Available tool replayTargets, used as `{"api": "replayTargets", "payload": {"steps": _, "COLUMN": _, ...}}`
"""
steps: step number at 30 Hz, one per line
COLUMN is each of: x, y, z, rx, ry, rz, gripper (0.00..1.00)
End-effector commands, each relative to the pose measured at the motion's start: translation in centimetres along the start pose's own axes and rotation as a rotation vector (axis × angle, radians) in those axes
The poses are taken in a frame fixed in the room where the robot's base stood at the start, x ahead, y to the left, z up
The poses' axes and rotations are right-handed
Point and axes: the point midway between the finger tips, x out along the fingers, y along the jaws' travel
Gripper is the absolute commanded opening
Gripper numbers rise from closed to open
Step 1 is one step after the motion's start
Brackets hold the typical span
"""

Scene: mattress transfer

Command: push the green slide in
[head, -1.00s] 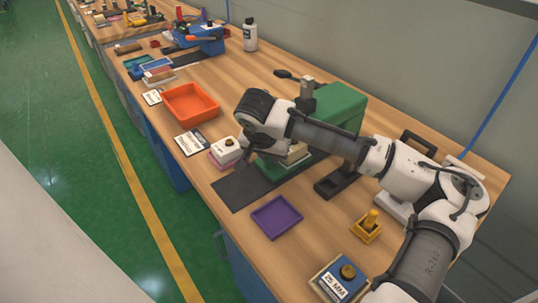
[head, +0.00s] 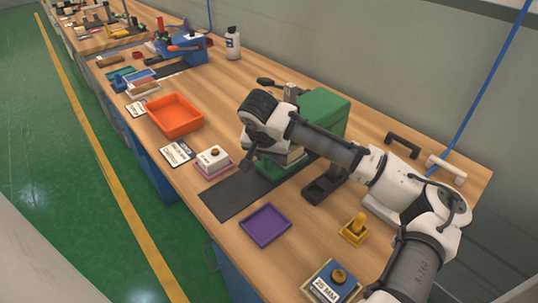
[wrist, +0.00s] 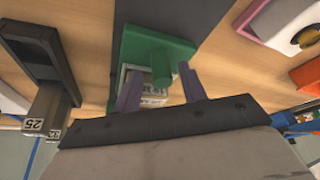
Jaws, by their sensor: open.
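The green fixture (head: 322,107) stands at the back of the bench, with a green base part (head: 276,170) low at its front and a pale block beside it. My arm hides much of it in the head view. In the wrist view a green part with a round green knob (wrist: 161,66), seemingly the slide, lies just beyond my gripper (wrist: 158,80). Its two purple-grey fingers are apart, one on each side of the knob in the picture. A pale marked block shows between them. I cannot tell whether a finger touches the green part. The slide's travel is not clear.
A dark mat (head: 232,194) lies before the fixture. A purple tray (head: 265,225), a white block on a pink tray (head: 214,162) and an orange bin (head: 174,117) stand around it. A black holder (wrist: 38,52) with a block marked 25 is close to my gripper.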

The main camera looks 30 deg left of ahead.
Motion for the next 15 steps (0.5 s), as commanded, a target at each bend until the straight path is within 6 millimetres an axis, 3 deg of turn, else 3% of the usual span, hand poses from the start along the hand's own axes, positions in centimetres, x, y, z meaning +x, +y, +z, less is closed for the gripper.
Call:
{"api": "replayTargets", "payload": {"steps": 8, "x": -1.6, "y": -0.1, "z": 0.0, "rx": -0.001, "ry": 0.001, "rz": -0.003, "gripper": 0.41}}
{"api": "replayTargets", "payload": {"steps": 15, "x": -7.0, "y": -0.1, "z": 0.0, "rx": -0.001, "ry": 0.003, "rz": -0.003, "gripper": 0.41}}
